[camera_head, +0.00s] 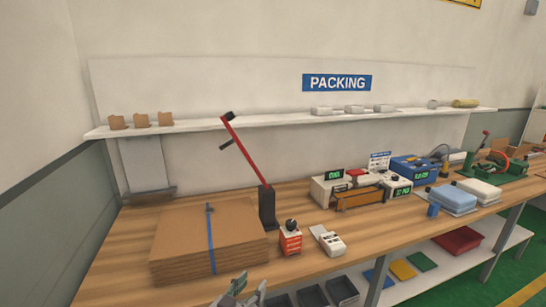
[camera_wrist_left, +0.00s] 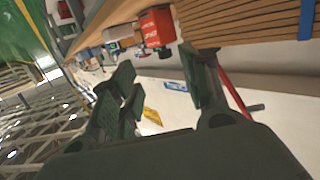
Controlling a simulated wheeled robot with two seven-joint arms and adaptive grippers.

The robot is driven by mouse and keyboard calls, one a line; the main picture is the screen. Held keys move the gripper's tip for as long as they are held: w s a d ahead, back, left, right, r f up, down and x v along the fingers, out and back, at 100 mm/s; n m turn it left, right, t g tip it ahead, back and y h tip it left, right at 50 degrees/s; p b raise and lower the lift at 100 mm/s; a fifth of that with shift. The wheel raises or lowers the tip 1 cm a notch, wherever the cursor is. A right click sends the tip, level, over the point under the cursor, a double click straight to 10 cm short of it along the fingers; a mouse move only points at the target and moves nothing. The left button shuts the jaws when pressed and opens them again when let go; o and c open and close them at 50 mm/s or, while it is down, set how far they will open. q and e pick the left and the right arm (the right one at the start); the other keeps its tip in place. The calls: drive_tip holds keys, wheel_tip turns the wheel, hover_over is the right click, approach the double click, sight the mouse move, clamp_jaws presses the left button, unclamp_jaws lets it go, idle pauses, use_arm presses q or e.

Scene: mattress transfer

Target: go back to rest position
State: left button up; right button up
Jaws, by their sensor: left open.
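My left gripper (camera_head: 240,292) shows at the bottom edge of the head view, in front of the packing table (camera_head: 115,255) and just below the cardboard stack. In the left wrist view the same gripper (camera_wrist_left: 160,85) has its two dark fingers apart, with nothing between them. The wrist view is tilted, with the table edge and the stack's layered side along its top right. My right gripper is in neither view.
A strapped cardboard stack (camera_head: 180,240) lies at the table's left. Beside it are a red-handled lever tool (camera_head: 267,205), a red box (camera_head: 290,240) and a white device (camera_head: 328,240). Scales and blue-white bundles (camera_head: 452,198) stand farther right. Dark bins (camera_head: 342,290) sit under the table.

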use_arm(q)
drive_tip(key=s+a+f+n+g+y, duration=0.2)
drive_tip(key=s+a+f+g+y, duration=0.3)
drive_tip(key=s+a, duration=0.4)
drive_tip(key=s+a+f+n+g+y, duration=0.1)
drive_tip(key=s+a+f+g+y, duration=0.1)
drive_tip(key=s+a+f+g, duration=0.7)
drive_tip(key=s+f+t, duration=0.1)
drive_tip(key=s+f, duration=0.1)
drive_tip(key=f, duration=1.4)
drive_tip(key=s+f+t, duration=0.1)
drive_tip(key=s+f, duration=0.1)
drive_tip(key=f, duration=1.3)
drive_tip(key=s+a+f, duration=0.4)
drive_tip(key=s+f, duration=0.6)
drive_tip(key=s+a+f+g+y, duration=0.1)
drive_tip(key=s+a+f, duration=0.3)
drive_tip(key=s+f, duration=0.6)
drive_tip(key=shift+s, duration=0.45)
